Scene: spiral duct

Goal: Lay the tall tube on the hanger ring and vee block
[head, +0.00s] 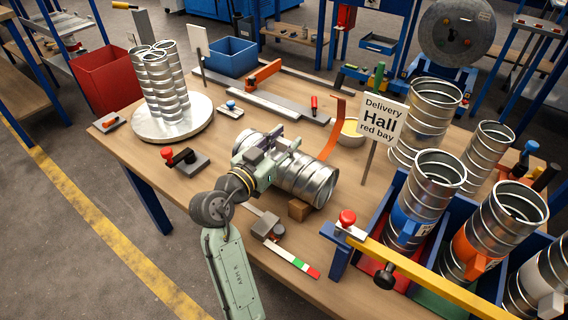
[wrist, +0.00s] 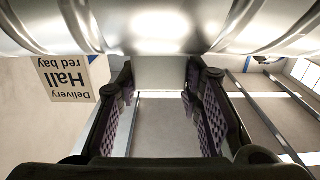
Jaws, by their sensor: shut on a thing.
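A ribbed silver tube (head: 305,181) lies roughly level over the middle of the table, its open end toward the lower right. My gripper (head: 264,158) is shut on the tube near its left part. In the wrist view the tube (wrist: 160,28) spans the top, and the fingers (wrist: 167,82) stand apart with their grip on it not clearly shown. A small brown block (head: 299,209), perhaps the vee block, is just below the tube's right end; contact is unclear. An orange curved strip (head: 331,132), perhaps part of the hanger, rises behind the tube. No ring is clearly visible.
A "Delivery Hall red bay" sign (head: 383,117) and a bowl (head: 352,132) stand behind right. Tall tubes stand in a blue rack (head: 337,262) at the right, with a yellow bar (head: 425,275) across its front. A round plate (head: 143,128) with clustered tubes stands left.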

